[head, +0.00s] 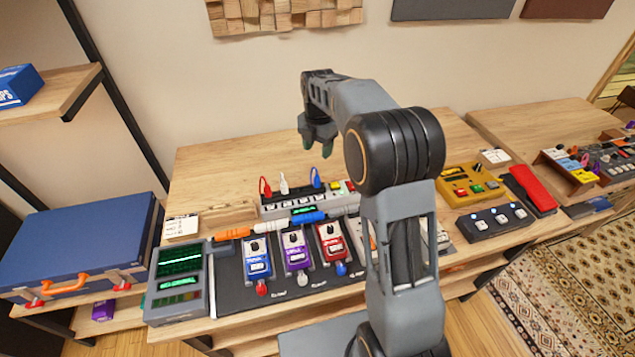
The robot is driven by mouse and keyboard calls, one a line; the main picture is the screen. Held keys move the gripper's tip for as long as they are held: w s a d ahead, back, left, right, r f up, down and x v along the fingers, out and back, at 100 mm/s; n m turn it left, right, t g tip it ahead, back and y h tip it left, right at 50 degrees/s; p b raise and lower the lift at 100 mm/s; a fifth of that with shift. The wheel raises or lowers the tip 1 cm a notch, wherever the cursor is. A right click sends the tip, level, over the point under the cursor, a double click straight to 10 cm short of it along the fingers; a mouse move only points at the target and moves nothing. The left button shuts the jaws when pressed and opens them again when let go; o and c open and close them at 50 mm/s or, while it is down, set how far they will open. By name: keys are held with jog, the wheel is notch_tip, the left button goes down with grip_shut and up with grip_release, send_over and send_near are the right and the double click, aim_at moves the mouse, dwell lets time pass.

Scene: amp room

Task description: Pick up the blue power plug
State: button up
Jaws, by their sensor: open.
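The blue power plug (316,177) stands upright in the grey power strip (290,202) at the back of the pedal board. A red plug (265,187) and a white plug (284,183) stand in the same strip to its left. My gripper (318,146) points down and appears just above the blue plug in the head view. Its fingers are apart with nothing between them. I cannot tell the exact depth gap between the fingertips and the plug.
Blue, purple and red pedals (296,249) sit in front of the strip, with patch cables behind them. A grey device with green screens (178,283) stands left. A yellow box (468,184) and footswitch (494,221) are right. The desk behind the strip is clear.

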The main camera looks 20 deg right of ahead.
aim_at(317, 176)
jog(key=shift+n, duration=0.5)
jog(key=f, duration=0.7)
jog(key=shift+w+f, duration=0.35)
jog(key=shift+w, duration=0.05)
jog(key=shift+f+p, duration=0.9)
jog(key=shift+f, duration=2.45)
grip_shut()
jog(key=shift+r, duration=0.1)
